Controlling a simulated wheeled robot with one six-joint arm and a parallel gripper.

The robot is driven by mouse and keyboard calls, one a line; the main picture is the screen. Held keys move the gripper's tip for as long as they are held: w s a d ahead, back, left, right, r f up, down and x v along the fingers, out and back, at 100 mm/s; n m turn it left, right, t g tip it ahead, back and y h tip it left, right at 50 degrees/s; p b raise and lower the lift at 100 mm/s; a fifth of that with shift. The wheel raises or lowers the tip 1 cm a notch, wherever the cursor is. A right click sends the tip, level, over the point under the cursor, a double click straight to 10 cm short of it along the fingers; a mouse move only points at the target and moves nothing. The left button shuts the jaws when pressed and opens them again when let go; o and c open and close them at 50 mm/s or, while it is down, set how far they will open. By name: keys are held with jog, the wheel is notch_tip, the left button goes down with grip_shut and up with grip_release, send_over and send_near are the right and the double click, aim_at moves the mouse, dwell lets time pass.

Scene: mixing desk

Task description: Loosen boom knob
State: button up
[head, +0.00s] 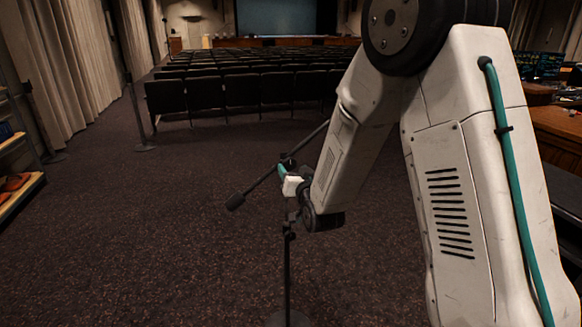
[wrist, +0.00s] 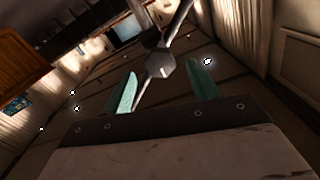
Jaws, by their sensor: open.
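A dark microphone stand (head: 288,255) stands upright on the carpet, with a tilted boom (head: 258,186) running from a thick lower-left end to the upper right. My gripper (head: 283,171) is at the boom's joint at the top of the stand. In the wrist view, my gripper (wrist: 163,69) is open, with one teal finger on each side of a grey hexagonal boom knob (wrist: 160,65). The knob lies near the fingertips with visible gaps at both sides; I cannot tell its exact depth. In the head view my gripper and arm partly hide the joint.
Rows of dark seats (head: 235,90) stand behind, facing a screen (head: 277,17). A wooden desk (head: 555,125) is at the right and a shelf (head: 20,190) at the left edge. A thin post (head: 139,115) stands at the back left. Carpet around the stand is clear.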

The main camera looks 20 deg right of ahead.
aim_at(290, 166)
jog(key=shift+w, duration=1.65)
jog(key=c, duration=1)
jog(key=shift+n, duration=0.4)
jog(key=n, duration=0.3)
jog(key=shift+n, duration=0.4)
jog(key=n, duration=0.4)
jog(key=shift+n, duration=0.3)
jog(key=n, duration=0.4)
jog(key=shift+a+n, duration=0.1)
jog(key=shift+n, duration=2.1)
